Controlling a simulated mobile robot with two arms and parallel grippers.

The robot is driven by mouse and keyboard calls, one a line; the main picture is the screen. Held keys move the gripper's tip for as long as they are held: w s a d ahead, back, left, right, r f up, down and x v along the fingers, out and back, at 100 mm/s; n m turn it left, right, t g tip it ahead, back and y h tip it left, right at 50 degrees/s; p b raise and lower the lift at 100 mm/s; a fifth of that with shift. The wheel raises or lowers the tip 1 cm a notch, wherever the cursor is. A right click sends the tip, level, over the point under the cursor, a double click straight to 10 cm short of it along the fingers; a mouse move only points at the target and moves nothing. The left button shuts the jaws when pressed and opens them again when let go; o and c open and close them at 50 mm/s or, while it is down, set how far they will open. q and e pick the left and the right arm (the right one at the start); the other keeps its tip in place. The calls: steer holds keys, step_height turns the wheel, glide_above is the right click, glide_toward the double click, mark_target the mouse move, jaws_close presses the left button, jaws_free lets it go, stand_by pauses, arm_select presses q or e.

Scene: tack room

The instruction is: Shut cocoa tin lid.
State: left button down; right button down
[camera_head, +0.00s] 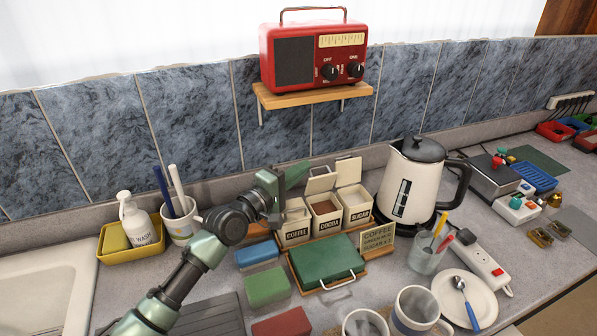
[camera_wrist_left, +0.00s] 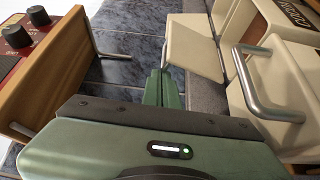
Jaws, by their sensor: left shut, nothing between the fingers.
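The cocoa tin (camera_head: 326,222) is a cream box, middle in a row of three, with brown powder showing inside. Its cream lid (camera_head: 321,180) stands raised at the back. My left gripper (camera_head: 283,190) is shut and empty above the coffee tin (camera_head: 293,232), left of the cocoa lid, with no clear contact. In the left wrist view, the shut fingers (camera_wrist_left: 163,88) are close to a raised cream lid panel (camera_wrist_left: 195,45); whether they touch it I cannot tell. My right gripper is not in view.
The sugar tin (camera_head: 356,209) stands on the right with its lid (camera_head: 348,172) raised. A kettle (camera_head: 412,182) is further right. A green box with a handle (camera_head: 325,261) lies in front. A red radio (camera_head: 314,55) sits on a wall shelf (camera_head: 312,95) above.

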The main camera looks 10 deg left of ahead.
arm_select(q)
steer(key=shift+s+d+m+t+b, duration=0.3)
steer(key=shift+s+m+t+b, duration=0.15)
steer(key=shift+m+b, duration=0.15)
steer(key=shift+r, duration=0.15)
